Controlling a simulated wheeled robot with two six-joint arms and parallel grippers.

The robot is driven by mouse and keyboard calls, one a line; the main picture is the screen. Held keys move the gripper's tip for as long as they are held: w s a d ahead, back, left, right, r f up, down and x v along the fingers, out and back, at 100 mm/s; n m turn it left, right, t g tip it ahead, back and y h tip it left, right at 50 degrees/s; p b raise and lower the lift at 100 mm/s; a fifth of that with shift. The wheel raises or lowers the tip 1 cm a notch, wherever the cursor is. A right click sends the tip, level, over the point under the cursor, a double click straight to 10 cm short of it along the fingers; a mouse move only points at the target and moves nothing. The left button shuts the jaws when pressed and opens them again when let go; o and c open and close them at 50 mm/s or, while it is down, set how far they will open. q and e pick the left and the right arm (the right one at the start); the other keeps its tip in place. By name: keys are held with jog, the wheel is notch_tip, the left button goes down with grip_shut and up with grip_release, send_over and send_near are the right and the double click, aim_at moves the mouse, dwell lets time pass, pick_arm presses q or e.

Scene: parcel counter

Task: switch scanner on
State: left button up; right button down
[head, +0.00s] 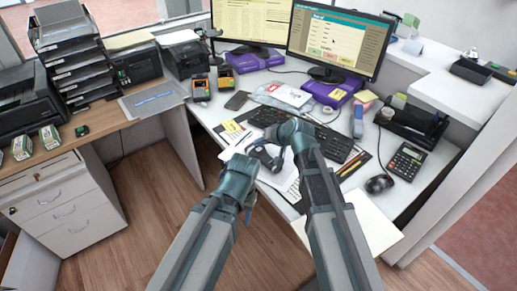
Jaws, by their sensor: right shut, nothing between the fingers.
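I cannot tell for sure which device is the scanner. Two small black and yellow handheld devices stand at the back left of the white desk, one on the left (201,88) and one on the right (226,78). A dark upright device on a stand (212,38) is behind them. My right gripper (266,158) is shut and empty, over the papers in front of the keyboard, well apart from these devices. My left gripper (248,210) is low near the desk's front edge, mostly hidden by its own wrist; its fingers are not clear.
A black keyboard (335,146), mouse (379,184) and calculator (406,161) lie on the desk. Two monitors stand on purple boxes (330,91) at the back. A black printer (28,100) and stacked trays (70,50) fill the left counter. Wooden floor is open at left.

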aim_at(261, 153)
jog(key=shift+f, duration=0.1)
dwell(0.5)
jog(key=shift+f+b, duration=0.4)
jog(key=shift+b, duration=0.05)
jog(key=shift+f+b, duration=0.4)
jog(key=shift+b, duration=0.05)
dwell(0.5)
jog(key=shift+r+p, duration=0.95)
jog(key=shift+p, duration=0.05)
notch_tip(261, 153, up, 6)
jog(key=p, duration=0.6)
